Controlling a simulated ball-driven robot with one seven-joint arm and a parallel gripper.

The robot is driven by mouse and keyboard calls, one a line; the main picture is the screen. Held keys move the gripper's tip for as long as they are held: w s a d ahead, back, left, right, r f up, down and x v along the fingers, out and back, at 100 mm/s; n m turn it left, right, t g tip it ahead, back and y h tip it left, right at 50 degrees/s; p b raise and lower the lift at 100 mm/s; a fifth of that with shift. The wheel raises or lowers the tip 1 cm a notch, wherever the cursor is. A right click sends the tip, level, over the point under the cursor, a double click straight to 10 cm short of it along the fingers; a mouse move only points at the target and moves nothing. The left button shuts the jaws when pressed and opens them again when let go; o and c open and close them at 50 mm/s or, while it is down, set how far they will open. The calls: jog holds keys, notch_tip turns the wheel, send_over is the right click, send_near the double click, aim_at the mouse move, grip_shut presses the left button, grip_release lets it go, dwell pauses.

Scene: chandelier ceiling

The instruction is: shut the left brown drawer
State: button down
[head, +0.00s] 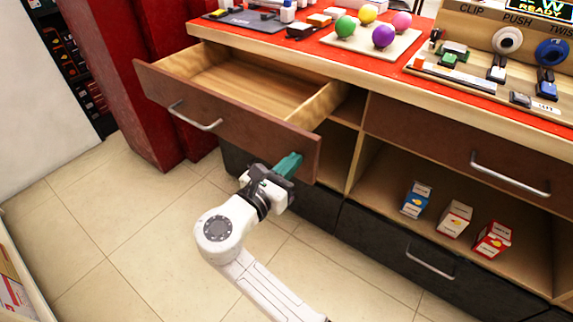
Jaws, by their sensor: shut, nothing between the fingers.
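The left brown drawer (225,128) is pulled well out from the counter. It has a brown front with a silver bar handle (195,117), and its light wooden inside looks empty. My gripper (290,165) has teal fingers and is shut with nothing in it. It is at the lower right part of the drawer's front, near the right end and to the right of the handle. I cannot tell whether the fingertips touch the front. The right brown drawer (455,150) is closed.
The red-topped counter (310,50) carries a board with coloured balls (383,37) and a panel of knobs (508,40). Small boxes (454,218) stand on the open shelf below. A red pillar (130,90) is left of the drawer. Tiled floor (130,220) in front is clear.

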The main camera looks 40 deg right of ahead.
jog(key=p+x, duration=0.3)
jog(key=x, duration=2.3)
jog(key=shift+p, duration=0.3)
jog(key=shift+w+d, duration=0.1)
jog(key=shift+d, duration=0.1)
jog(key=shift+a+r, duration=0.1)
